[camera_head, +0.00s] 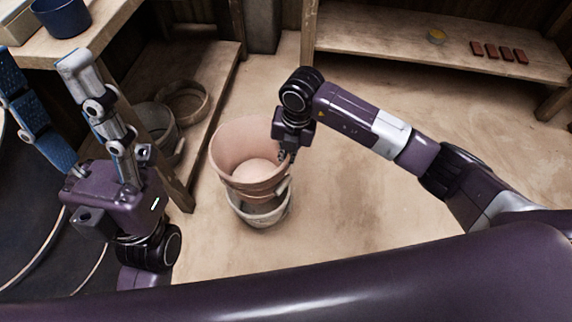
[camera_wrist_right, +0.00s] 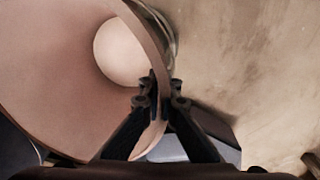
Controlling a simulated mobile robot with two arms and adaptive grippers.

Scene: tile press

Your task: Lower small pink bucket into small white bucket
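The small pink bucket (camera_head: 228,158) is upright or slightly tilted, its open mouth facing up. My right gripper (camera_head: 287,156) is shut on its right rim; the right wrist view shows the two fingers (camera_wrist_right: 160,92) pinching the pink wall (camera_wrist_right: 60,90) from both sides. The small white bucket (camera_head: 268,219) stands on the floor directly below. The pink bucket overlaps its mouth and hides most of it, so I cannot tell how deep the pink one sits. My left gripper (camera_head: 42,80) is at the left, its fingers spread and empty, away from both buckets.
A low wooden shelf (camera_head: 222,62) at the left holds a grey bucket (camera_head: 152,118) and a tan round container (camera_head: 200,88). A dark blue pot (camera_head: 62,18) stands on the table above. A bench (camera_head: 400,35) at the back carries several red tiles (camera_head: 492,50). Floor to the right is clear.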

